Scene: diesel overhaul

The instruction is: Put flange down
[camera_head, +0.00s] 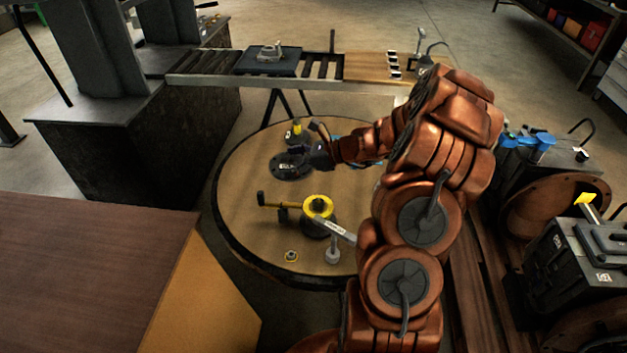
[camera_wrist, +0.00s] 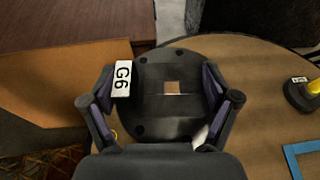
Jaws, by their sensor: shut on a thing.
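The flange (camera_wrist: 172,62) is a dark round disc with small holes, a square hole in the middle and a white label reading G6. In the wrist view my gripper (camera_wrist: 165,105) has its two fingers on either side of the flange, shut on it. In the head view the flange (camera_head: 290,166) shows as a dark disc at the back of the round brown table (camera_head: 250,225), with my gripper (camera_head: 318,152) at its right side. I cannot tell whether the flange touches the table top.
A yellow-topped tool (camera_head: 318,206) with a yellow bar stands mid-table. A small ring (camera_head: 291,256) and a grey part (camera_head: 332,254) lie near the front. A yellow-and-black item (camera_head: 296,134) stands behind the flange. The table's left side is bare.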

